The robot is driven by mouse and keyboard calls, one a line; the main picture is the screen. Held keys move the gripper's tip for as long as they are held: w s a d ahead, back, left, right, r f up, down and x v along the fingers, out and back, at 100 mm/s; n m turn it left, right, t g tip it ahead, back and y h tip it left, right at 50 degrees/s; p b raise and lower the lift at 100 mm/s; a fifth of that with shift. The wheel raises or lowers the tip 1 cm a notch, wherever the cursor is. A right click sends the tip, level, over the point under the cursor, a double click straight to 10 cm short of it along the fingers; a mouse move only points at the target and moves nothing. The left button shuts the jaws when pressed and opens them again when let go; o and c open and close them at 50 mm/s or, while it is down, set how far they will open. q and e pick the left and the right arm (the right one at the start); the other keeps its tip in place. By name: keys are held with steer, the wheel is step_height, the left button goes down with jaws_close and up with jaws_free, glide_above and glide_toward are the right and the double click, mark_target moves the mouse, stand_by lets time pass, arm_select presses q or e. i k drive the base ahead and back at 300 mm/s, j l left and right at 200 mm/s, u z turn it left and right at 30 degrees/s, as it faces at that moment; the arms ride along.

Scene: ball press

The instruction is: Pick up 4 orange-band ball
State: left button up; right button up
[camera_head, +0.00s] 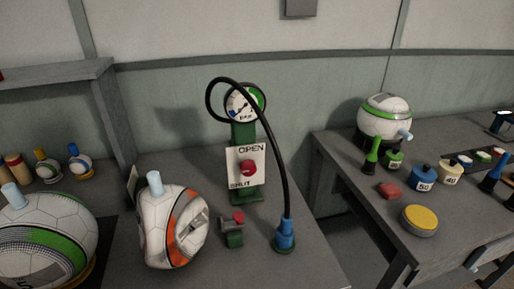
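The orange-band ball (159,232) is white with an orange band on its right side. It rests on the middle table, and its outline looks uneven, perhaps dented. A light blue peg (154,183) stands up from its top. A dark, flat upright piece stands just behind its left side. Its underside and back are hidden. Neither of my grippers is in view.
A pump stand with gauge (243,103), black hose and red-knob OPEN/SHUT panel (258,178) stands behind. A red-button box (235,235) and blue nozzle (284,236) are right of the ball. Green-band balls sit at left (40,235) and back right (386,112).

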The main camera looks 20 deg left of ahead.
mark_target(172, 221)
steer(key=u, duration=1.4)
